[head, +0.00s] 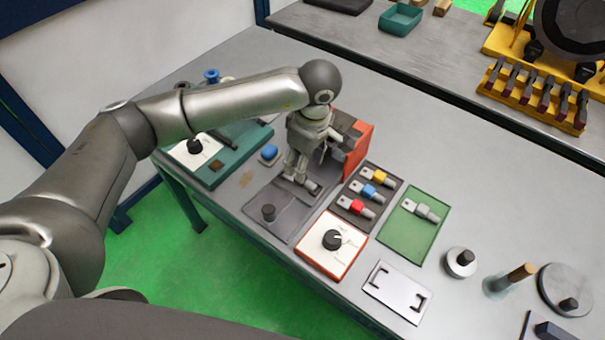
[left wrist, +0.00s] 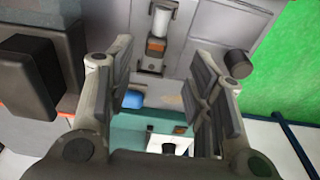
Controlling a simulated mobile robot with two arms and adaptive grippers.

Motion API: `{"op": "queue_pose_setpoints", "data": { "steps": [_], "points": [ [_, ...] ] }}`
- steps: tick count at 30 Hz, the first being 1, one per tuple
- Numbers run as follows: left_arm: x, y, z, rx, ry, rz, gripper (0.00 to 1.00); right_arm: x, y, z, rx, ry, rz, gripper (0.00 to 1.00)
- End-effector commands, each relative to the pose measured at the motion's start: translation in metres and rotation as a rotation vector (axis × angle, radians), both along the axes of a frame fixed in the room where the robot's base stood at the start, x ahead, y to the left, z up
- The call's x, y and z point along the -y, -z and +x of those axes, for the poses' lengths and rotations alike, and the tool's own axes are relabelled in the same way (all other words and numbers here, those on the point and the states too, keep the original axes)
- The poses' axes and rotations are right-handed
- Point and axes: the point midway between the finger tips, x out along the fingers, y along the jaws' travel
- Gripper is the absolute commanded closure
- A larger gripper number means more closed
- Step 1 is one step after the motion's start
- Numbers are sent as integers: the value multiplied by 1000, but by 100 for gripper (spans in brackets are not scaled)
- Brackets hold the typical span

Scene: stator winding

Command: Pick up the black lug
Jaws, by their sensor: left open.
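I cannot clearly pick out a black lug in either view. In the head view a dark tray (head: 350,188) holds a yellow-banded lug (head: 378,177), a blue-banded lug (head: 369,191) and a red-banded lug (head: 360,206). A pale grey lug (head: 422,209) lies on a green mat (head: 402,237). My left gripper (head: 302,184) points down over a grey plate (head: 285,226), open. In the left wrist view its fingers (left wrist: 160,83) stand apart with nothing held between them. Beyond them is a small fixture with a white cylinder (left wrist: 160,22) and a brown block (left wrist: 155,46).
An orange-sided box (head: 358,147) stands close right of the gripper. A black knob (head: 268,212) rises from the plate's front. A blue button (head: 268,152) is to the left. A dial box (head: 332,243) and a white handled plate (head: 397,291) lie towards the front edge.

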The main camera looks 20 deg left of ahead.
Motion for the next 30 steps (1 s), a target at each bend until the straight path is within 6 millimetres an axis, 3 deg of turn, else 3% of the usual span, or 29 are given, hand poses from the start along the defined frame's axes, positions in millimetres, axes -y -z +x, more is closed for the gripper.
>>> {"op": "queue_pose_setpoints", "data": {
  "steps": [3,6,17,26,30],
  "points": [
    [-2,12,0,-1,-1,-1,52,1,-4,-26,-38,0,-3,60],
    [-2,18,1,-1,-1,-2,52,2,-5,-33,-48,0,-3,60],
    [-11,62,5,-2,-2,-3,52,-2,-33,8,16,0,3,60],
    [-11,69,6,1,0,-3,52,0,-31,-5,-6,-1,1,60],
    [-11,68,6,1,0,-3,70,0,-31,-12,-17,-1,-1,60]
  ]
}}
